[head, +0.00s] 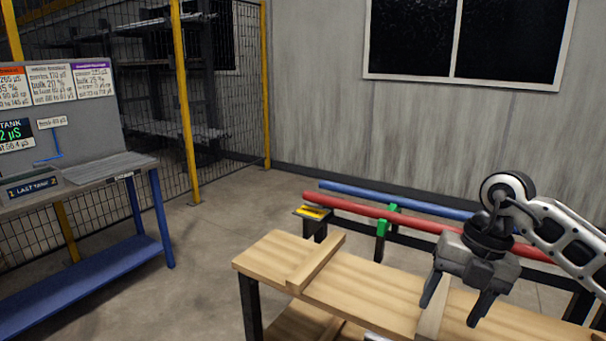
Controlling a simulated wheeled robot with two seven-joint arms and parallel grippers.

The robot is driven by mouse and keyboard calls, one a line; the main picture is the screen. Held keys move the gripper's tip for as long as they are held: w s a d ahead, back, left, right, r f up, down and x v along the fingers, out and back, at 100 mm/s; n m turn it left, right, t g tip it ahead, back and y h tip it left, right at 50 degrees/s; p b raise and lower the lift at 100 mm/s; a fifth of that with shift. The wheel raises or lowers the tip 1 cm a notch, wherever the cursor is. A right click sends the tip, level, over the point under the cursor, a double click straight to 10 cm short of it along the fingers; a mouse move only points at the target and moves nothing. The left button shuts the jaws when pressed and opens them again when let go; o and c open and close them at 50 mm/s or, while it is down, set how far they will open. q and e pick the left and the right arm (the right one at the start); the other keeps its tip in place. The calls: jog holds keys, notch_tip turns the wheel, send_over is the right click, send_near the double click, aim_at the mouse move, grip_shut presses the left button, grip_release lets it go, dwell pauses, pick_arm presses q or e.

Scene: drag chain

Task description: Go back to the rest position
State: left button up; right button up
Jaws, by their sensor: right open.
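My right gripper (455,302) hangs at the right of the head view, above the wooden table (375,298). A pale wooden strip (434,310) on the table passes behind the fingers. I cannot tell how high the fingers are above it. My left gripper is not in view. No drag chain can be made out.
Another wooden strip (316,263) lies across the table's left part. Behind the table run a red bar (345,207) and a blue bar (350,190) with green clips (382,228). A blue-legged bench (155,215) stands at left. Grey floor (225,235) between bench and table is clear.

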jog(key=s+a+f+n+g+y, duration=0.1)
jog(key=s+a+f+y, duration=0.15)
jog(key=a, duration=0.45)
jog(key=s+a+f+n+y, duration=0.1)
jog(key=s+a+y, duration=0.1)
jog(key=a+y, duration=0.3)
jog(key=s+a+r+m+t+y, duration=0.3)
jog(key=a+r+m+t+y, duration=0.2)
jog(key=a+m+t+y, duration=0.45)
jog(key=d+f+m+t+h, duration=0.85)
jog(key=f+m+h, duration=0.3)
jog(key=m, duration=0.55)
jog(key=s+d+f+m+g+h, duration=0.3)
jog(key=s+f+m+g+h, duration=0.2)
jog(key=s+f, duration=0.5)
notch_tip(320, 180, down, 2)
jog(key=shift+s+d+f+g, duration=0.2)
jog(key=shift+s+d+g, duration=0.1)
jog(key=shift+g, duration=0.2)
